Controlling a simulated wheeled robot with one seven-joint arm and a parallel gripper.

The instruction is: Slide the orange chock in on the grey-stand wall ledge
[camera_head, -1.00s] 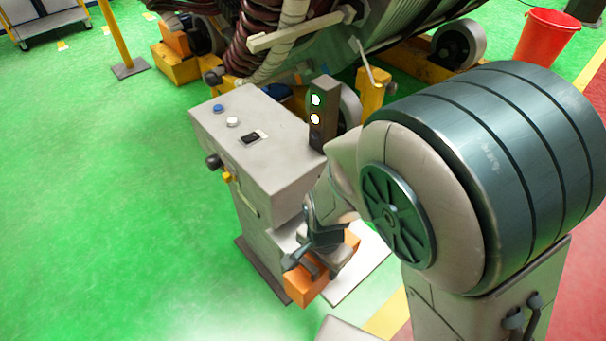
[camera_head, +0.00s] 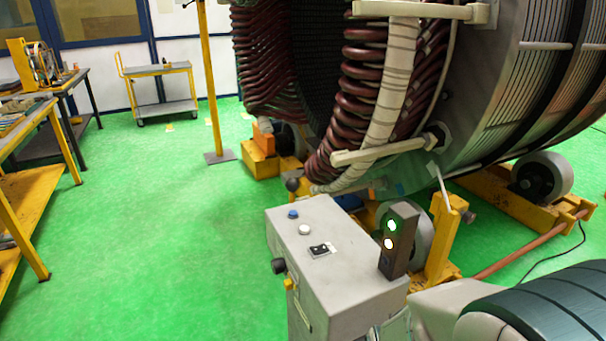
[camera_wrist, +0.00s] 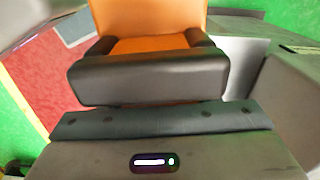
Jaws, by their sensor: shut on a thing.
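In the wrist view my gripper (camera_wrist: 149,45) is shut on the orange chock (camera_wrist: 148,16), which sits between the two dark fingers and extends past the top of the picture. The grey stand (camera_head: 335,270) is at the lower middle of the head view, with only its upper part showing. A grey surface (camera_wrist: 290,95), probably the stand, rises close at the right of the gripper in the wrist view. I cannot make out the wall ledge or whether the chock touches it. My gripper and the chock are outside the head view.
A signal block (camera_head: 399,238) with lit lamps stands on the stand's right. The big stator (camera_head: 480,90) with wound coils (camera_head: 360,100) is behind it on yellow roller supports (camera_head: 495,195). A yellow post (camera_head: 209,80) and a trolley (camera_head: 160,70) stand farther back. Green floor (camera_head: 170,250) is clear at the left.

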